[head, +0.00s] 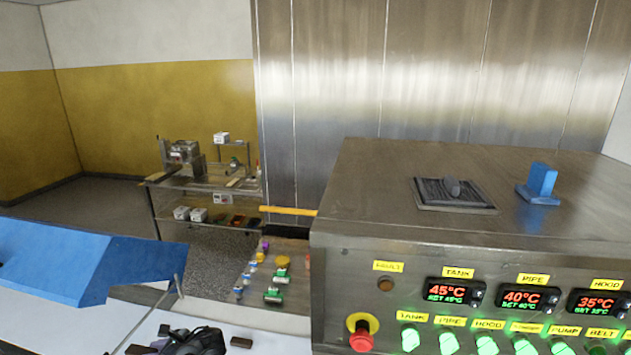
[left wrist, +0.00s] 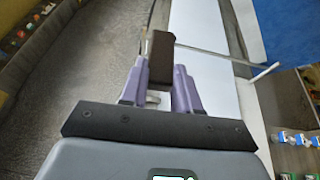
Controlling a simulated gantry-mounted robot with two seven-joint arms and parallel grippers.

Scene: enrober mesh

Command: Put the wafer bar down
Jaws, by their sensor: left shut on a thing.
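The wafer bar (left wrist: 160,62) is a dark brown block. In the left wrist view it is held upright between the purple fingers of my left gripper (left wrist: 160,82), which is shut on it. The bar appears in front of the edge between a white surface (left wrist: 200,65) and the grey floor; I cannot tell whether it touches anything. In the head view my left gripper (head: 200,343) is a dark shape at the bottom edge, over the white surface (head: 115,318), with its fingertips unclear. Small dark brown pieces (head: 240,342) lie near it. My right gripper is not in view.
A blue cover (head: 85,262) stands over the white surface at left. A thin metal rod (left wrist: 225,57) runs close to the bar. The steel control cabinet (head: 400,225) with a red stop button (head: 361,340) fills the right. A stocked table (head: 200,185) stands behind.

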